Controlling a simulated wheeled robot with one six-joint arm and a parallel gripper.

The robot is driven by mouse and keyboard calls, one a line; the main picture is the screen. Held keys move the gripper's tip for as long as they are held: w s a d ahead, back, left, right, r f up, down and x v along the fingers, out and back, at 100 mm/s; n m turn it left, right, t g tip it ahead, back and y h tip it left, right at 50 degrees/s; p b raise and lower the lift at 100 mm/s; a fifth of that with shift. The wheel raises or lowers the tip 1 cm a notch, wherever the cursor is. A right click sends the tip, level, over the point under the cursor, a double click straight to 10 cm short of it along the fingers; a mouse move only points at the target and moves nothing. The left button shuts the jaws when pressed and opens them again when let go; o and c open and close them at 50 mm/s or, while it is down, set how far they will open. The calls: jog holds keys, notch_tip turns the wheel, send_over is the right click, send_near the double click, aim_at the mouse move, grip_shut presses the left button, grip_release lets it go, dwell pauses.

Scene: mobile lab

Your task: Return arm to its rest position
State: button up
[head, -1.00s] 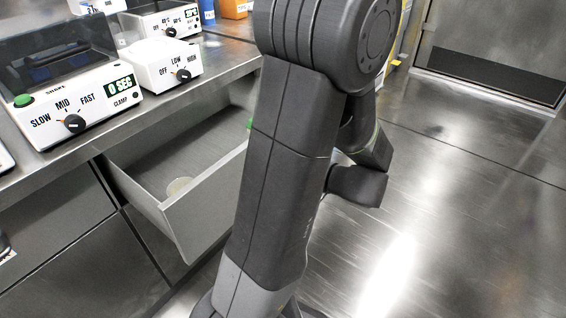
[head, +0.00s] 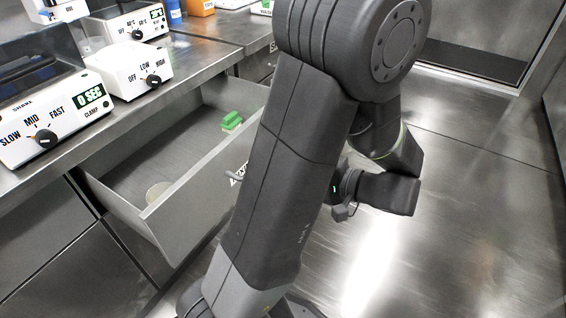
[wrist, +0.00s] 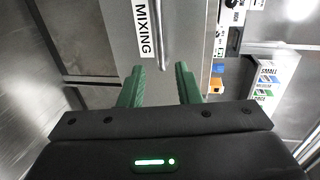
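My arm fills the middle of the head view, with its forearm folded down on the right side. My gripper (wrist: 160,71) shows in the wrist view with its two green fingers apart and nothing between them. In the wrist view the fingers point towards a grey drawer front with a white MIXING label (wrist: 144,28) and a bar handle (wrist: 163,38). I cannot tell whether the fingertips touch anything. In the head view the gripper's fingers are hidden.
The open drawer (head: 192,205) sticks out under the bench, left of my arm. It holds a green object (head: 231,120) and a pale round dish (head: 158,191). A shaker (head: 45,125) and a white dial box (head: 130,68) stand on the bench. The floor at right is clear.

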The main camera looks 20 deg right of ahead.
jog(key=shift+v, duration=0.95)
jog(key=b+x, duration=0.3)
jog(key=x, duration=1.1)
jog(key=shift+s, duration=0.1)
